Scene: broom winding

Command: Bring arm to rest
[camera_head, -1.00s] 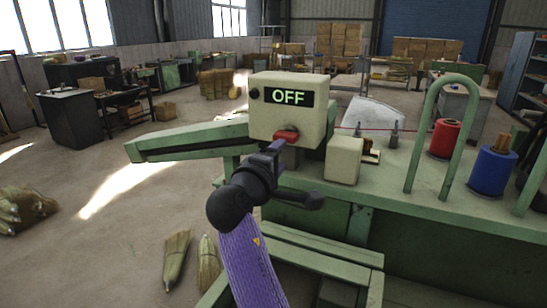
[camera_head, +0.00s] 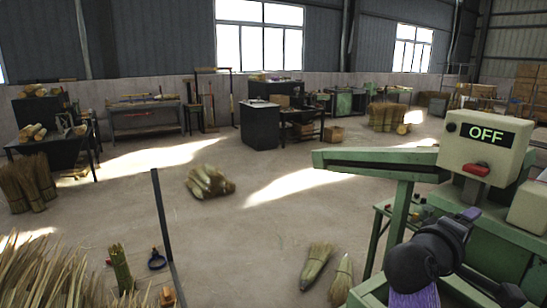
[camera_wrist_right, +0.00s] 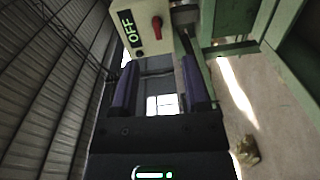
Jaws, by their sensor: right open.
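A beige control box (camera_head: 483,148) on the green machine shows a lit "OFF" sign and a red switch (camera_head: 476,169). My right gripper (camera_head: 469,214) is below and in front of the box, apart from the switch. The wrist view shows its two purple fingers spread, with nothing between them (camera_wrist_right: 160,88). The box (camera_wrist_right: 140,25) and red switch (camera_wrist_right: 157,27) show beyond the fingers at the top of that view. My left gripper is out of view.
The machine's green beam (camera_head: 380,163) reaches left from beside the box. Two small straw bundles (camera_head: 316,262) lie on the floor left of my arm. More straw (camera_head: 60,270) fills the front left. A thin dark post (camera_head: 163,225) stands near it. The middle floor is mostly clear.

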